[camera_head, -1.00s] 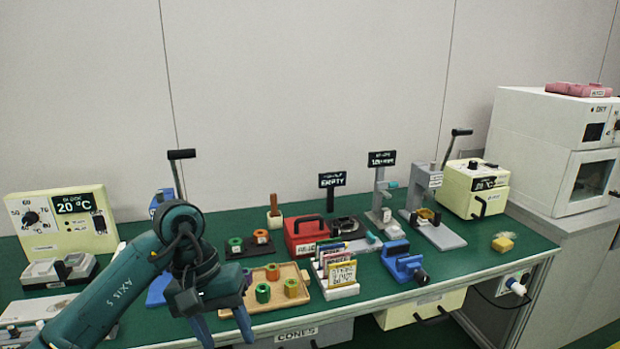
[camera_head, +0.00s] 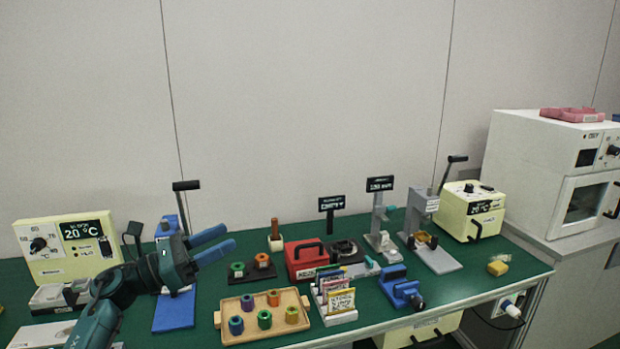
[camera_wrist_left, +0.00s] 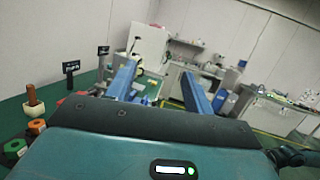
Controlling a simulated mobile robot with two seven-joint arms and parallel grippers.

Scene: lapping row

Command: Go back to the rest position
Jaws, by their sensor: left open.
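My left gripper (camera_head: 209,247) is raised above the left part of the green bench, its blue fingers apart and pointing right, with nothing between them. In the left wrist view the two fingers (camera_wrist_left: 157,84) stand well apart and empty against the far room. The gripper is clear of the tray. My right gripper is in neither view.
A blue press (camera_head: 176,312) stands just behind and below the gripper. A cream 20 °C unit (camera_head: 60,262) is at the far left. A red case (camera_head: 303,262), a card rack (camera_head: 340,317) and a blue vise (camera_head: 400,287) stand to the right. Air above the bench is free.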

